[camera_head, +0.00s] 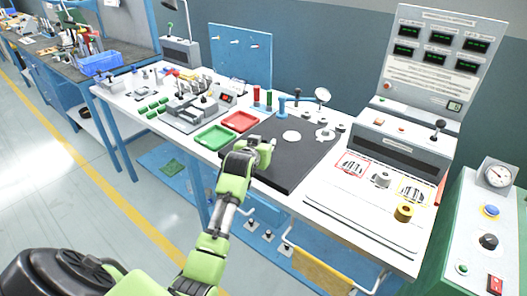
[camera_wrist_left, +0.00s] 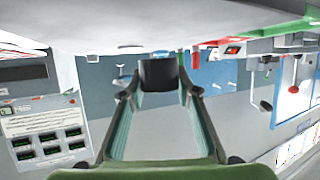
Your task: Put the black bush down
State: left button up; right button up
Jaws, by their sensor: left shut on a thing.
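My left gripper (camera_head: 262,148) is over the near left part of the black mat (camera_head: 300,155) on the white bench. In the left wrist view, my left gripper (camera_wrist_left: 158,90) is shut on the black bush (camera_wrist_left: 158,74), a short dark cylinder held between the fingertips. The bush is hard to make out in the head view against the gripper and the dark mat. I cannot tell whether it touches the mat. My right gripper is not in view.
A green tray (camera_head: 214,138) and a red tray (camera_head: 239,121) lie left of the mat. A blue fixture (camera_head: 283,105) and white discs stand towards its back. A brass bush (camera_head: 403,213) and a grey part (camera_head: 381,180) stand to the right. The near part of the mat is bare.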

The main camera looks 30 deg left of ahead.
pick_arm(q)
jog(key=shift+w+a+f, duration=0.1)
jog(key=shift+f, duration=0.8)
jog(key=shift+w+a+f, duration=0.1)
jog(key=shift+f, duration=0.75)
jog(key=shift+f, duration=0.15)
jog(key=o, duration=1.3)
jog(key=shift+s, duration=0.1)
jog(key=shift+r, duration=0.2)
jog(key=v, duration=1.2)
jog(key=shift+p, duration=0.3)
jog(key=shift+f, duration=0.1)
